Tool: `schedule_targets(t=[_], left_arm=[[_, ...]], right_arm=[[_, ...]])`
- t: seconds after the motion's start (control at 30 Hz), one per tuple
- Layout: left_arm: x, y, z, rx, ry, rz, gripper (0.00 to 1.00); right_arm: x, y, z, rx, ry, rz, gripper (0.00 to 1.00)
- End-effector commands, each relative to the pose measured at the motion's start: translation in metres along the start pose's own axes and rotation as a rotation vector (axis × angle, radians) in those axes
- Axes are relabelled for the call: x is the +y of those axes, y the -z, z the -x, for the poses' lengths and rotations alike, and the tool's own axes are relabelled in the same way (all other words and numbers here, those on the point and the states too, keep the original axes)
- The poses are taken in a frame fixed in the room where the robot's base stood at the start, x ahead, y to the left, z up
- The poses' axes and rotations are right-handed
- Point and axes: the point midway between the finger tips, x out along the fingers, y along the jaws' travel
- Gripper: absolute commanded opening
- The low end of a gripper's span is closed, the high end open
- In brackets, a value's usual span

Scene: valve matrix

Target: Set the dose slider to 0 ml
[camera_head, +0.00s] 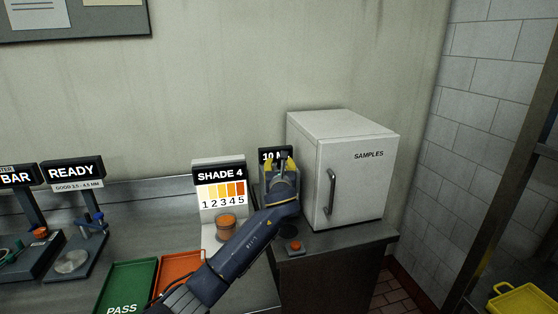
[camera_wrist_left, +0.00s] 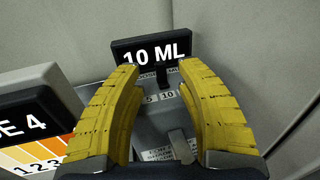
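The dose unit shows a black display (camera_wrist_left: 150,52) reading "10 ML". In the head view the display (camera_head: 267,154) is partly covered by my gripper. Below it, the grey dose unit body (camera_wrist_left: 150,122) carries small labels, with "5" and "10" legible. A grey upright tab (camera_wrist_left: 181,146), perhaps the slider handle or a lever, stands on the lower part of the body. My left gripper (camera_wrist_left: 159,72) has its yellow fingers spread wide, with nothing held between them. It is over the unit in the head view (camera_head: 281,163). My right gripper is not in view.
A white "SAMPLES" cabinet (camera_head: 345,165) stands close to the right of my left gripper. A "SHADE 4" display (camera_head: 220,175) stands to its left. A red button (camera_head: 295,246) is at the bench front. Green (camera_head: 128,283) and orange (camera_head: 180,268) trays lie at lower left.

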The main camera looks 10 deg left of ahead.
Motion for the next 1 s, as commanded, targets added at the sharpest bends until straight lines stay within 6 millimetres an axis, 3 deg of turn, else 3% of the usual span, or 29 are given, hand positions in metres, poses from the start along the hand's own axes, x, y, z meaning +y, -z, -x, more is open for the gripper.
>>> schedule_targets(t=[0.2, 0.4, 1.0], left_arm=[[0.0, 0.0, -0.027, 0.001, -0.001, -0.001, 0.36], [0.0, 0.0, -0.042, 0.0, 0.0, -0.001, 0.36], [-0.001, 0.0, -0.05, 0.0, 0.001, 0.0, 0.35]], right_arm=[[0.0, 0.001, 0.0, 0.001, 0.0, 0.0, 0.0], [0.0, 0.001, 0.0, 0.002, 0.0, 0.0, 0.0], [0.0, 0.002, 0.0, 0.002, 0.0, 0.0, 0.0]])
